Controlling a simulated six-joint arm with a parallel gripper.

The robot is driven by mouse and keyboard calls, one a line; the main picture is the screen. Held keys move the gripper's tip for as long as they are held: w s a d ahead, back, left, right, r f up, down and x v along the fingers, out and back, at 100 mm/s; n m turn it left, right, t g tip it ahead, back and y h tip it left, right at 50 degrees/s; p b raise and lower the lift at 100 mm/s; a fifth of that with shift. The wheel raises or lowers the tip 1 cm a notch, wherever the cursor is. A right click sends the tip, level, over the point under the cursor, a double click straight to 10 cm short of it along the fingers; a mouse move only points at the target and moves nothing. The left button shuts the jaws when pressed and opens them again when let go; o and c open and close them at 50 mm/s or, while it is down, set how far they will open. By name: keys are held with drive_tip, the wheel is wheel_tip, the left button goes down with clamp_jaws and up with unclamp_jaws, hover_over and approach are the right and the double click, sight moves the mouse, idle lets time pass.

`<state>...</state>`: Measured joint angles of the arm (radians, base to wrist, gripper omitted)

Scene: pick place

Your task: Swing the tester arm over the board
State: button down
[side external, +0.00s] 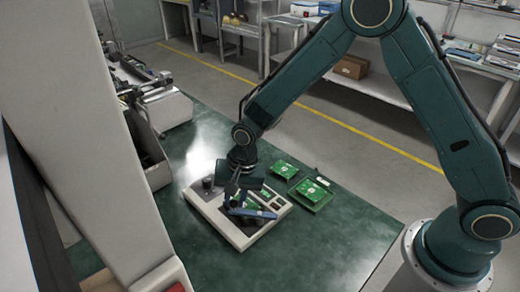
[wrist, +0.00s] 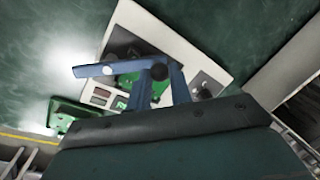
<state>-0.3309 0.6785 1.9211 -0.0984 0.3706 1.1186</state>
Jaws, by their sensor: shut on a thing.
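The tester is a pale box (side external: 236,238) on the green table, and its light base (wrist: 150,25) fills the middle of the wrist view. Its blue tester arm (side external: 258,214) lies across the top, over part of a green board (side external: 250,204). In the wrist view the blue arm (wrist: 92,70) reaches left, and the green board (wrist: 128,79) shows partly below it. My gripper (wrist: 160,75) is shut on the arm's dark round knob (wrist: 158,72), with a finger on each side. In the side view my gripper (side external: 236,198) hides part of the tester.
Two more green boards (side external: 284,169) (side external: 315,190) lie on the table right of the tester. A grey bin (side external: 148,150) and another device (side external: 165,108) stand at the left. The table front right is clear. A large pale column blocks the left of the side view.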

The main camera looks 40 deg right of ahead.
drive_tip(key=d+m, duration=0.1)
drive_tip(key=w+d+m, duration=0.1)
drive_tip(key=m, duration=0.1)
drive_tip(key=shift+m+t+h, duration=0.3)
drive_tip(key=shift+d+m+h, duration=0.15)
drive_tip(key=shift+d+m, duration=0.3)
drive_tip(key=shift+m, duration=0.45)
drive_tip(key=shift+d+m+h, duration=0.15)
drive_tip(key=shift+d+m, duration=0.3)
drive_tip(key=shift+m, duration=0.45)
drive_tip(key=c, duration=1.3)
unclamp_jaws()
drive_tip(key=shift+o, duration=0.2)
drive_tip(key=shift+r, duration=0.15)
wheel_tip(320, 180, up, 13)
drive_tip(key=s, duration=0.2)
drive_tip(key=shift+s+d+r, duration=0.15)
drive_tip(key=shift+s+d, duration=0.1)
drive_tip(key=shift+s, duration=0.05)
